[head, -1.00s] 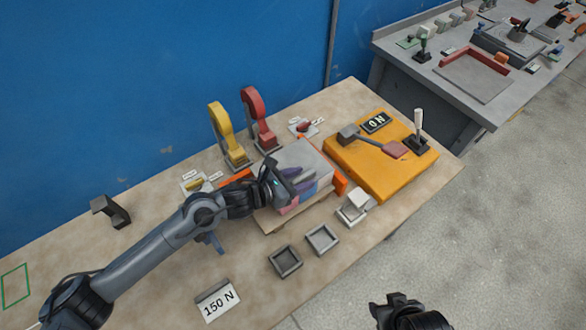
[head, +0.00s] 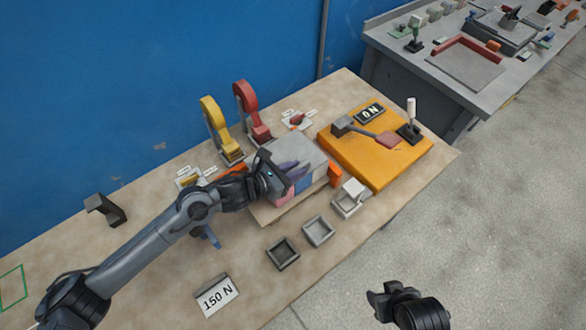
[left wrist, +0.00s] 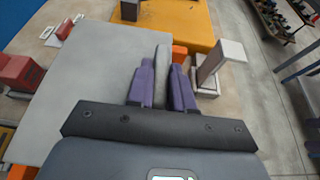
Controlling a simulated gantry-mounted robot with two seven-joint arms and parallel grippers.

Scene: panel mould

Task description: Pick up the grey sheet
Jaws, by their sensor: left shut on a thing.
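The grey sheet (head: 296,150) lies flat on top of a stack with pink and blue sides on the workbench. In the left wrist view the sheet (left wrist: 88,80) fills much of the left side. My left gripper (head: 293,172) is at the front edge of the stack. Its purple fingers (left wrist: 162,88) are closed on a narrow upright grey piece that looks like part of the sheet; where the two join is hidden. My right gripper (head: 376,302) hangs empty in front of the bench, and its jaw gap is unclear.
An orange block (head: 372,160) with a lever and a "0 N" display stands right of the stack. Yellow (head: 220,130) and red (head: 250,112) hooked clamps stand behind. Two small square trays (head: 283,253) and a white block (head: 350,194) are in front.

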